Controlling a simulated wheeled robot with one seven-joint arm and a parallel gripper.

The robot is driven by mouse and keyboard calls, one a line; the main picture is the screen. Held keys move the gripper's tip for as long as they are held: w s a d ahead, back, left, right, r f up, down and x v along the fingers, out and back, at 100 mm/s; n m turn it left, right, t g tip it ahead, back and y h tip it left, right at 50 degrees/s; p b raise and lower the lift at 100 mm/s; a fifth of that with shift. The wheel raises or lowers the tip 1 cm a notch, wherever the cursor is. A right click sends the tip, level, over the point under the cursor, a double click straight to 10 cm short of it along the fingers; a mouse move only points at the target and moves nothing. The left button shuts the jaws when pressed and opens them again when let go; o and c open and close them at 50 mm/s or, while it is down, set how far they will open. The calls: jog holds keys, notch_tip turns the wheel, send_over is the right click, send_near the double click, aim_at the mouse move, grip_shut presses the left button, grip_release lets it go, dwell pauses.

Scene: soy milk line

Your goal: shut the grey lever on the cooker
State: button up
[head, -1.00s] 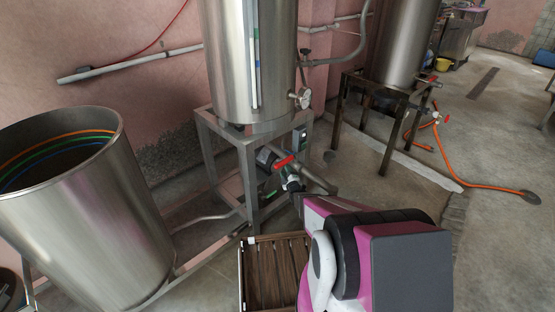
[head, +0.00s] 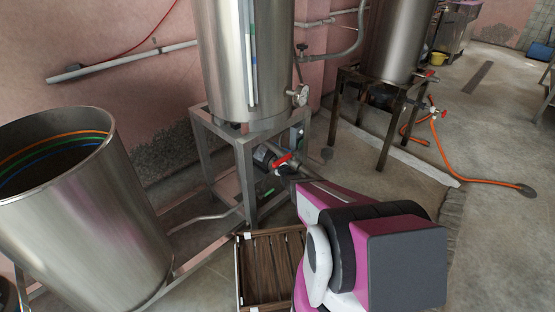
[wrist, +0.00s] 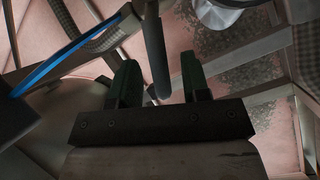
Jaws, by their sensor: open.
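The cooker (head: 243,70) is a tall steel tank on a square metal stand in the middle of the head view. A red-handled valve (head: 283,160) shows at the pipe under it. My gripper (wrist: 160,78) is open, with two dark green fingers. A dark grey bar with a rounded end, apparently the grey lever (wrist: 155,45), reaches down between the fingers in the wrist view. I see no clear contact with either finger. In the head view my arm reaches to the pipe beside the stand. The lever and fingertips cannot be made out there.
A large open steel vat (head: 80,215) stands at left. A slatted wooden crate (head: 268,268) is on the floor below my arm. Another steel tank (head: 398,40) on a dark stand is behind right. An orange hose (head: 475,181) lies on clear floor at right.

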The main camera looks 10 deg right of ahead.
jog(key=shift+w+a, duration=0.1)
jog(key=shift+w, duration=0.5)
grip_shut()
jog(key=shift+s+a+f+n+t+y, duration=0.2)
jog(key=shift+f+n+t, duration=0.4)
jog(key=shift+n, duration=0.55)
jog(key=shift+a+f+n+t+y, duration=0.1)
jog(key=shift+f+n+t+y, duration=0.25)
jog(key=shift+f+n, duration=0.65)
jog(key=shift+r, duration=0.2)
grip_release()
jog(key=shift+s+d, duration=0.1)
